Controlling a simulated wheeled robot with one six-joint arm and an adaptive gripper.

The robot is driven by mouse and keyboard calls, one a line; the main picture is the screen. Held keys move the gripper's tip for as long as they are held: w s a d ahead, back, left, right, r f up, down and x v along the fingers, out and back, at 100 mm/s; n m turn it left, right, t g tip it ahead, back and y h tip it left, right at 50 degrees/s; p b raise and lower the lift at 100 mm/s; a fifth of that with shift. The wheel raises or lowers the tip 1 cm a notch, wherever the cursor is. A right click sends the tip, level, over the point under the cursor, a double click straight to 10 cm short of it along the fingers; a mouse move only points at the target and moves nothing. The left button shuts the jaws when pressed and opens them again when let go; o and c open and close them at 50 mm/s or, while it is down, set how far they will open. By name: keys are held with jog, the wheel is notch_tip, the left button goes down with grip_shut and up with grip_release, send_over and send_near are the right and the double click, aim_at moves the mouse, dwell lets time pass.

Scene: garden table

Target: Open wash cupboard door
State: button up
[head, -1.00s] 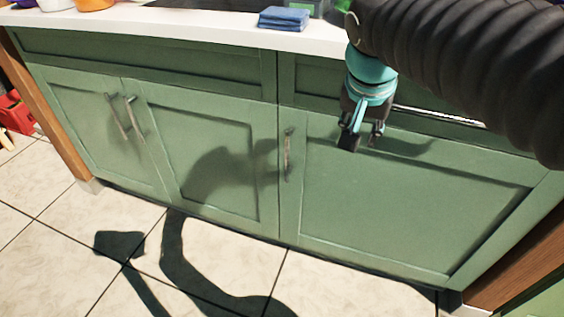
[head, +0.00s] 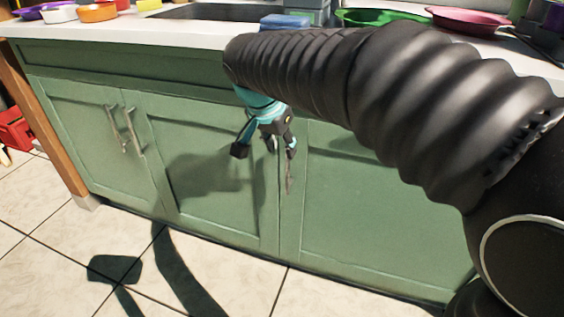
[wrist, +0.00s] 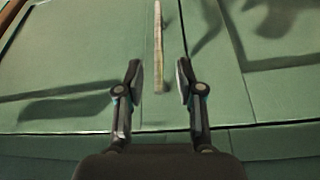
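The green cupboard has a left door (head: 85,125), a middle door (head: 215,165) and a right door (head: 385,220). All look shut. An upright bar handle (head: 289,172) sits at the left edge of the right door. Two more handles, the left one (head: 116,126) and its neighbour (head: 132,130), sit close together further left. My gripper (head: 282,148) is near the top of the right door's handle. In the wrist view my gripper (wrist: 158,68) is open, with that handle's near end (wrist: 158,50) between its fingertips. I cannot tell whether they touch it.
A white countertop (head: 120,32) runs above the doors, with a blue cloth (head: 284,21), a green dish (head: 385,17), a pink dish (head: 468,20) and several bowls near its edge. A red crate (head: 15,130) stands at the far left. The tiled floor (head: 60,235) before the doors is clear.

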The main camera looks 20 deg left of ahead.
aim_at(287, 160)
jog(key=x, duration=0.7)
jog(key=shift+w+d+f+b, duration=0.15)
jog(key=shift+f+b, duration=0.15)
jog(key=shift+b, duration=0.1)
grip_shut()
